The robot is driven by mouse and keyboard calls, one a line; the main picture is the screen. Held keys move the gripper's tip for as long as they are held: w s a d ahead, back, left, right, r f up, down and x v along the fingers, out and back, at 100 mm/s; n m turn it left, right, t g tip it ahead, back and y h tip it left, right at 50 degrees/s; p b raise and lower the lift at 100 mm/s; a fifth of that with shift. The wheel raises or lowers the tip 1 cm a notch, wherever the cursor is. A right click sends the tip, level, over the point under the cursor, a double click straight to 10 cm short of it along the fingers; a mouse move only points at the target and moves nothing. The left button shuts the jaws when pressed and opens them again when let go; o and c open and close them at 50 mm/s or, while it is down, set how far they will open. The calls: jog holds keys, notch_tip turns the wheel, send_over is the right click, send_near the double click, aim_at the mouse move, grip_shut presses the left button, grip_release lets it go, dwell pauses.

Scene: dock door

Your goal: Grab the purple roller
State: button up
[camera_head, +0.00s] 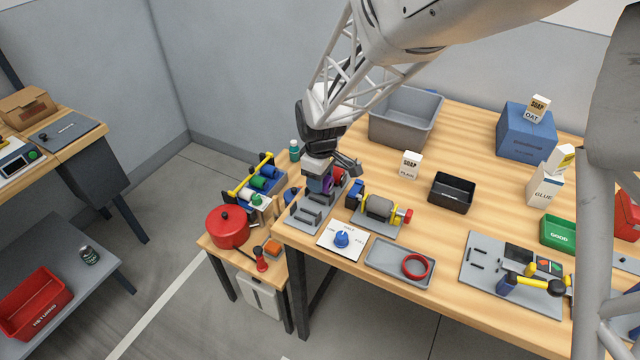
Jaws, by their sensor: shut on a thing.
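The purple roller (327,184) shows only in part, below my gripper at the left end of the large wooden table. My gripper (321,178) points down and is shut on it; the fingers and the wrist hide much of the grip. The roller is over or in the grey slotted rack (306,215); I cannot tell whether it still touches the rack. A red roller (338,175) is just right of the purple one.
A blue roller (291,195) lies left of the gripper. A motor-like device (379,208) stands close on the right. A grey bin (405,117) is behind, and a white soap box (410,164) and black tray (451,193) are further right. A red pot (228,227) sits on the lower side table.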

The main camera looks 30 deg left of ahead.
jog(key=s+d, duration=0.7)
jog(key=s+d+r, duration=0.1)
jog(key=s+d, duration=0.2)
jog(key=s, duration=0.1)
jog(key=shift+s+d+r, duration=0.1)
jog(key=shift+s+d, duration=0.1)
jog(key=shift+d, duration=0.15)
jog(key=shift+r, duration=0.1)
dwell(0.4)
